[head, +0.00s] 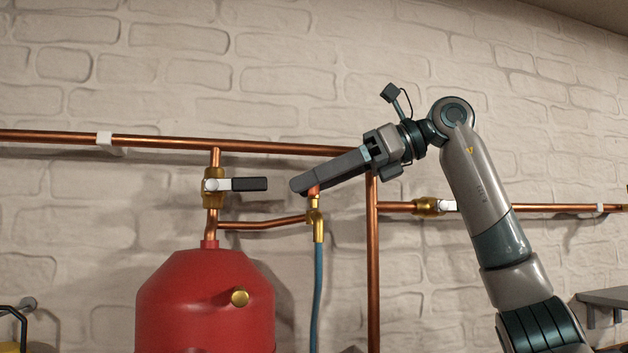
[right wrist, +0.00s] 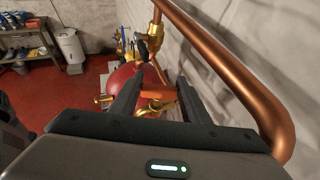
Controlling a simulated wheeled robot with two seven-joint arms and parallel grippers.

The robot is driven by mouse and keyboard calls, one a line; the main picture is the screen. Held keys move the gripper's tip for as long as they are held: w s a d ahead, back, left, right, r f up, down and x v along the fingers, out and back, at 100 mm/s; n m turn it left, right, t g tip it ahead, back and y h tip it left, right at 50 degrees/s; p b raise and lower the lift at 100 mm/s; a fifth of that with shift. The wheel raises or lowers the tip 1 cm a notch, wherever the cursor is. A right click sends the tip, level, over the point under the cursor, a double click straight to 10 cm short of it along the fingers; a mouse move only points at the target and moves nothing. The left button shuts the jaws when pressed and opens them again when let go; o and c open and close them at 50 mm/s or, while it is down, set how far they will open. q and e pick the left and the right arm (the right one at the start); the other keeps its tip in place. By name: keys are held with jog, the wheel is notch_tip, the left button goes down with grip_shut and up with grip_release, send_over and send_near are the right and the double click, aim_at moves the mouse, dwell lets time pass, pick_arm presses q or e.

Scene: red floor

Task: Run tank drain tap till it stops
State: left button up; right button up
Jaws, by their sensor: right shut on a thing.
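The drain tap (head: 316,216) is a brass tap on a short copper branch pipe, with an orange-red handle (head: 314,190) on top and a blue hose (head: 318,275) below. The red tank (head: 205,300) stands left of it. My right gripper (head: 303,187) reaches in from the right, its fingers at the handle and partly covering it. My left gripper is not in view.
A lever valve with a black handle (head: 250,184) sits left of the fingertips, above the tank. A copper pipe (head: 373,270) runs down below my forearm, and another (head: 270,147) runs along the wall. A shelf (right wrist: 30,48) and white bin (right wrist: 70,46) stand further off on the red floor.

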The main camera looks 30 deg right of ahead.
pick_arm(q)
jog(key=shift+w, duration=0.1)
pick_arm(e)
jog(key=o, duration=1)
jog(key=shift+o, duration=0.2)
jog(key=shift+s+d+r, duration=0.2)
jog(key=shift+s+d, duration=0.1)
jog(key=shift+d, duration=0.1)
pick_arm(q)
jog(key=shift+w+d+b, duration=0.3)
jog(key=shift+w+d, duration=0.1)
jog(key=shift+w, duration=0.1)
pick_arm(e)
jog(key=v, duration=1.6)
jog(key=shift+d, duration=0.15)
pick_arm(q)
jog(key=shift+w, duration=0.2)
pick_arm(e)
jog(key=shift+r, duration=0.1)
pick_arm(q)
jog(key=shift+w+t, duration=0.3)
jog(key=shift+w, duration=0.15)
pick_arm(e)
jog(key=shift+r, duration=0.1)
